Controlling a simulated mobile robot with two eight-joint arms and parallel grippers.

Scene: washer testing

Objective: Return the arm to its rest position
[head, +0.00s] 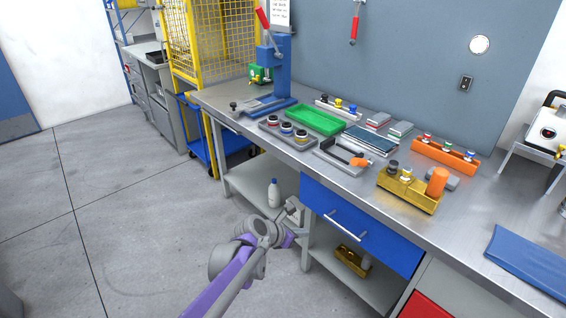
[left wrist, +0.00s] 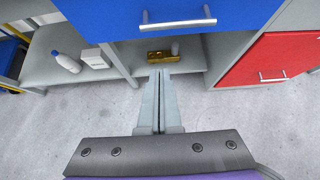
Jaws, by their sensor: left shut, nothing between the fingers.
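My left gripper (head: 292,207) is low in front of the workbench, left of the blue drawer (head: 361,227) in the head view. In the left wrist view its two fingers (left wrist: 160,76) are together, shut and empty, pointing toward the open shelf under the bench. The fingers are apart from the drawer and the shelf as far as I can tell. My left arm, purple and grey, reaches in from the bottom of the head view. My right gripper does not show.
A white bottle (head: 274,193) and a brass-coloured box (head: 351,261) are on the lower shelf. A red drawer (left wrist: 270,60) is to the right. The floor at left is clear.

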